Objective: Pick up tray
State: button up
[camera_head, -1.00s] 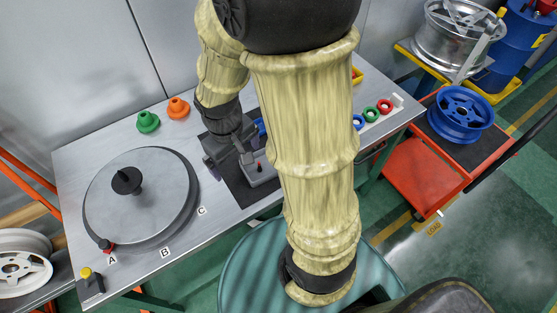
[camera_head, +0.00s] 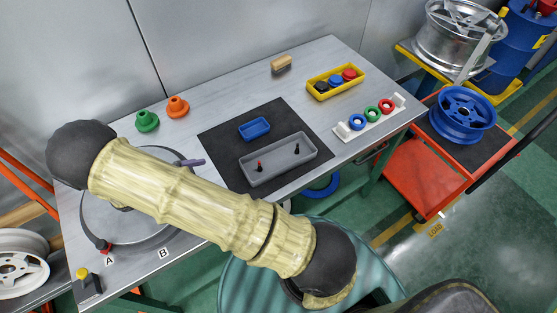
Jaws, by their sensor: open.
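A grey tray (camera_head: 262,180) lies on a black mat (camera_head: 218,135) on the metal table. Small upright pieces stand in it, one red and one black. A smaller blue tray (camera_head: 255,128) lies on the mat behind it and looks empty. A yellow tray (camera_head: 322,95) at the back right holds blue, black and red pieces. My gripper (camera_head: 190,162) is mostly hidden behind my arm, over the round turntable (camera_head: 95,218). Only a purple finger shows, left of the mat and apart from the trays. It is open, and nothing is seen in it.
Green (camera_head: 147,121) and orange (camera_head: 178,107) cones stand at the back left. A wooden-topped block (camera_head: 281,64) stands at the back. A white rack (camera_head: 342,131) with blue, green and red rings is at the right. A red cart (camera_head: 410,175) stands beside the table.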

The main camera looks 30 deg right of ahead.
jog(key=shift+d, duration=0.15)
jog(key=p, duration=0.3)
send_near(258, 168)
jog(key=x, duration=0.4)
jog(key=shift+d+r, duration=0.1)
jog(key=shift+r, duration=0.1)
jog(key=shift+d, duration=0.1)
jog(key=shift+d, duration=0.3)
jog(key=p+x, duration=0.2)
jog(key=x, duration=0.1)
jog(key=shift+s+d+f, duration=0.1)
jog(key=shift+d+f, duration=0.05)
jog(key=shift+d, duration=0.1)
jog(key=shift+d+f, duration=0.25)
jog(key=shift+d, duration=0.1)
jog(key=c, duration=0.7)
